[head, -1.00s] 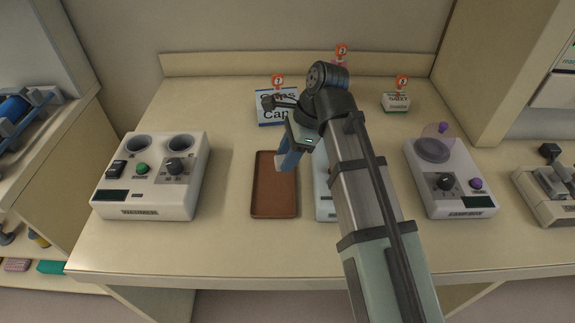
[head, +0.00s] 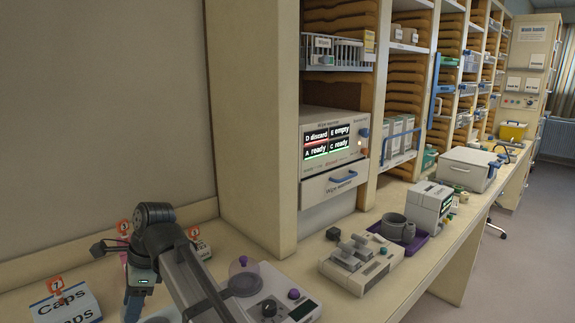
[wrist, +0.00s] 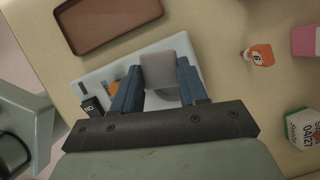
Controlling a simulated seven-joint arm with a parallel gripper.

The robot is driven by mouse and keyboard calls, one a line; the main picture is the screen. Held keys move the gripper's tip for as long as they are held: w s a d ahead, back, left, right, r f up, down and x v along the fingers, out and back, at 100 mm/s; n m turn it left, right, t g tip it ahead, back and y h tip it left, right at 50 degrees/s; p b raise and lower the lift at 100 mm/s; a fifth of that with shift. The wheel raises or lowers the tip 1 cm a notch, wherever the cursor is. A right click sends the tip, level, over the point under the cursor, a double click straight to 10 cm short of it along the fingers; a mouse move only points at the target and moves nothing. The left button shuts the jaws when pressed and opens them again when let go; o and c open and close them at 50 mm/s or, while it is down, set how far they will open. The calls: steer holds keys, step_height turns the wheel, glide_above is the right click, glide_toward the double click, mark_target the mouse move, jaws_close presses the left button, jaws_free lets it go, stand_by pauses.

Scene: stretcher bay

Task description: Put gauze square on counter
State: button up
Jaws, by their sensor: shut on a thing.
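My gripper (wrist: 158,88) is shut on a pale grey, square-faced piece that appears to be the gauze square (wrist: 160,70), held between its two blue fingers in the wrist view. In the head view my gripper (head: 134,305) is at the lower left, partly cut off by the bottom edge, and the held piece cannot be made out there. The cream counter (wrist: 215,25) lies below, with a white device (wrist: 75,80) directly under the fingers. The counter also runs to the right in the head view (head: 312,262).
The wrist view shows a brown tray (wrist: 105,18), an orange tag (wrist: 259,55), a pink box (wrist: 305,40) and a green-white box (wrist: 301,128). The head view shows a Caps box (head: 65,308), a purple-buttoned device (head: 275,300), a grey-levered device (head: 360,265) and a display machine (head: 333,145).

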steer(key=w+d+r+m+t+y, duration=0.15)
steer(key=w+d+m, duration=0.35)
steer(key=w, duration=0.8)
steer(key=m+t+h, duration=0.3)
steer(key=m+t, duration=0.2)
steer(key=m, duration=1)
glide_above(324, 252)
steer(key=s, duration=0.2)
step_height(324, 252, down, 4)
steer(key=shift+w+d+f, duration=0.15)
steer(key=shift+d+f, duration=0.05)
steer(key=shift+f, duration=2.35)
steer(key=shift+w+d+f, duration=0.1)
steer(key=shift+d+f, duration=0.05)
steer(key=shift+f, duration=2.35)
steer(key=shift+f, duration=0.15)
steer(key=o, duration=0.7)
